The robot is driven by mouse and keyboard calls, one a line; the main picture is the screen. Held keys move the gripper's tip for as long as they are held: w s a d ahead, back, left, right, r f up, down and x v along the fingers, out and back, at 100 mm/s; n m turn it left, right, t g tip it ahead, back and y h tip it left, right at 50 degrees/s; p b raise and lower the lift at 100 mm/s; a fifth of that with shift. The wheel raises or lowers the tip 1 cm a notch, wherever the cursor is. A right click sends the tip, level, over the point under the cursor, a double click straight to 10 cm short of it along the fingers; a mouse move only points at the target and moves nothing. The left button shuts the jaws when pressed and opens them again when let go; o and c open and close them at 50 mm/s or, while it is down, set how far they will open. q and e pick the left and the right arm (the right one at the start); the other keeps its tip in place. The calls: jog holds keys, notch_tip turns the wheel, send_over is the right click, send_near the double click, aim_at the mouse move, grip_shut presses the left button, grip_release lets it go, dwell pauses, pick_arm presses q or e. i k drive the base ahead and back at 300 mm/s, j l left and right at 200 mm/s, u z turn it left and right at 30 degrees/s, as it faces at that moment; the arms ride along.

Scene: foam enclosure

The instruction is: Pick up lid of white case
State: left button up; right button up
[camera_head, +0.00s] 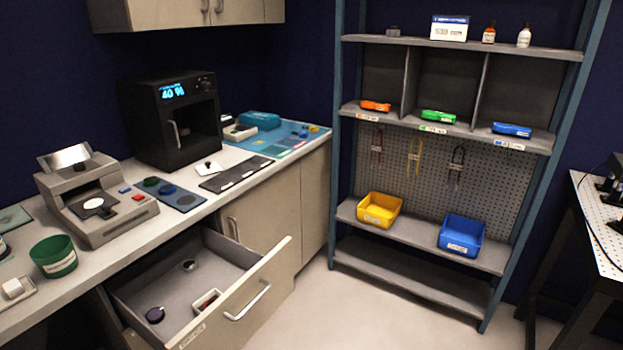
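Neither of my grippers is in view. A small white case-like object (240,131) sits on the counter just right of the black oven-like unit, beside a teal box. Nearer, a flat white square piece with a small dark knob (208,169) lies on the counter in front of the black unit; it looks like a lid, but I cannot tell whether it belongs to the white case. Another small white block (15,288) sits on a light tray at the near left.
The counter (140,228) also holds the black unit (172,120), a grey instrument (97,200) and a green cup (54,256). An open drawer (190,285) sticks out below it. A shelf rack (430,265) with bins stands at the back; the floor between is clear.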

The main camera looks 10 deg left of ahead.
aim_at(209, 169)
jog(key=j+u, duration=0.75)
jog(key=i+l, duration=0.05)
jog(key=l, duration=0.05)
